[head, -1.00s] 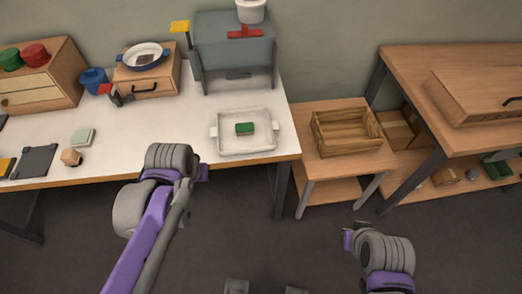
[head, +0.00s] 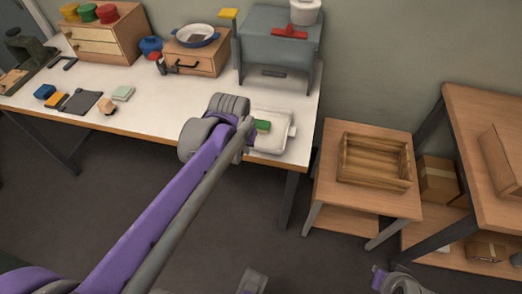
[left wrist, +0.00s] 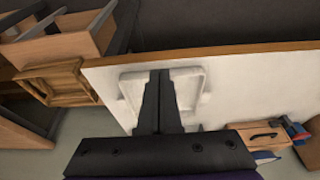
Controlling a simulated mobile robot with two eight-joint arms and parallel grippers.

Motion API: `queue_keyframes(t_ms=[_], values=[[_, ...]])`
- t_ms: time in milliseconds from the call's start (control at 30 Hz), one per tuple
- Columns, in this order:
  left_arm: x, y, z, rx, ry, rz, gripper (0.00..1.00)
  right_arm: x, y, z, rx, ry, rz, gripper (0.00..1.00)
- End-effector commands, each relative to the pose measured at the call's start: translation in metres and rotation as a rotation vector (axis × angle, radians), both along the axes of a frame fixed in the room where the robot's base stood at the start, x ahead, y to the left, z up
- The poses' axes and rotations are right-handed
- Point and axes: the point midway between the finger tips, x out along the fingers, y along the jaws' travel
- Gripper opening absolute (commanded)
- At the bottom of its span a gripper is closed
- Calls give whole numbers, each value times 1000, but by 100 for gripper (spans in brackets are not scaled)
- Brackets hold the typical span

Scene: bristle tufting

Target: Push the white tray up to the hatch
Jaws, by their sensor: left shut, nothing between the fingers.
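The white tray (head: 279,141) lies on the white table near its front right corner, with a green block (head: 262,125) in it. My left gripper (head: 246,127) is at the left part of the tray and hides it there; I cannot tell whether it touches. In the left wrist view its shut fingers (left wrist: 163,82) cross in front of the tray (left wrist: 194,84) and hide the block. The grey housing (head: 273,50) behind the tray, with an opening below, looks like the hatch. My right gripper (head: 378,277) is at the bottom right, empty-looking, its jaws unclear.
A red handle (head: 289,32) and a white pot (head: 304,11) are on the housing. A wooden crate (head: 375,160) stands on a lower table at right. The table between tray and housing looks clear.

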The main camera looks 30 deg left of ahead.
Motion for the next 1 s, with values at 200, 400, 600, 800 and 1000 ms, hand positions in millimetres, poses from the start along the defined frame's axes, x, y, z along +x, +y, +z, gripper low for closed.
queue_keyframes(t_ms=[200, 400, 600, 800, 1000], values=[[5, 2, -15, -1, 1, 2, 0, -1, 0, -3, 0, 1, 0, 0], [16, 5, -53, -1, 1, 2, 0, -2, 0, -10, 0, 4, 0, 0], [28, 8, -94, -1, 1, 2, 0, -3, 0, -18, 0, 6, 0, 0], [55, 14, -96, -1, 1, 2, 0, -2, 0, -17, 0, 5, 0, 0], [67, 17, -96, -1, 1, 1, 0, -2, 0, -16, 0, 5, 0, 0]])
